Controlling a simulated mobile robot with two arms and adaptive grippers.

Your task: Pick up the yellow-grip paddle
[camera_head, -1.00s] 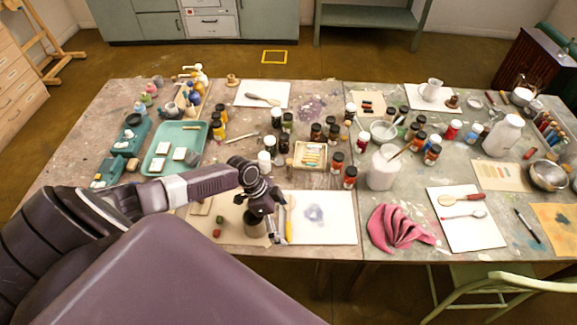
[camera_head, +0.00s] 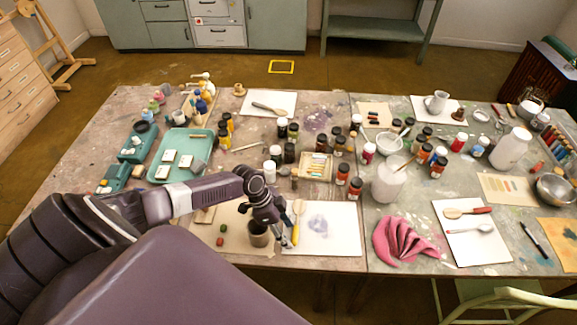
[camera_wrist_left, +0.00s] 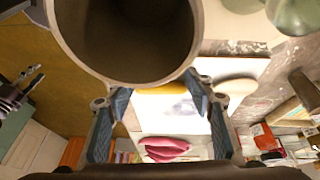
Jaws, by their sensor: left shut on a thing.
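The yellow-grip paddle (camera_head: 296,233) lies along the left edge of a white sheet, close to the right of my left gripper (camera_head: 284,240). Its yellow grip (camera_wrist_left: 163,89) also shows in the wrist view, just beyond a cup's rim. A brown-grey cup (camera_head: 258,234) is under my left gripper, and its open mouth (camera_wrist_left: 128,40) fills the top of the wrist view. My left fingers (camera_wrist_left: 160,92) are wide apart and appear shut on this cup, not on the paddle. The cup hides the fingertips. I cannot tell whether the cup is lifted. My right gripper is not in view.
The white sheet (camera_head: 335,240) gives clear room right of the paddle. A pink cloth (camera_head: 398,240) and a large white jar (camera_head: 388,182) stand further right. Several small bottles (camera_head: 342,175) crowd the table behind. A teal tray (camera_head: 180,155) is at the left.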

